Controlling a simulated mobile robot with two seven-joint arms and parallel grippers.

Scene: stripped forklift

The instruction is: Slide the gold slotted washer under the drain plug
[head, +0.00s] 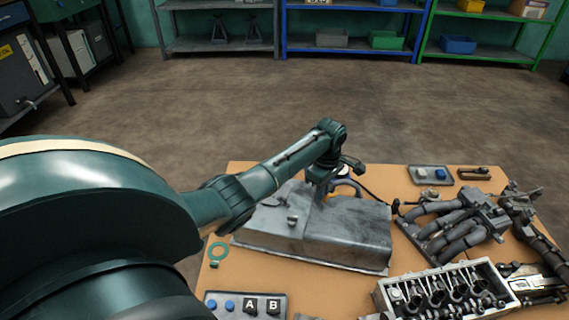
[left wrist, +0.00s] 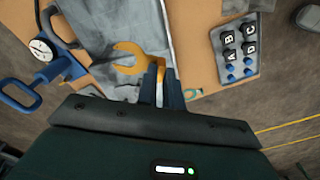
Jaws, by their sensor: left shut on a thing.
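The gold slotted washer (left wrist: 128,52) is a flat C-shaped piece, clear in the left wrist view, with its open slot pointing left. My left gripper (left wrist: 161,75) is shut on its stem. My right gripper is not in view.
A teal ring (head: 218,252) lies at the table's left edge. A tray with lettered blocks (left wrist: 240,48) is at the front left. Exhaust manifolds (head: 450,222) and a cylinder head (head: 445,290) crowd the right side. A small tray (head: 430,176) stands at the back.

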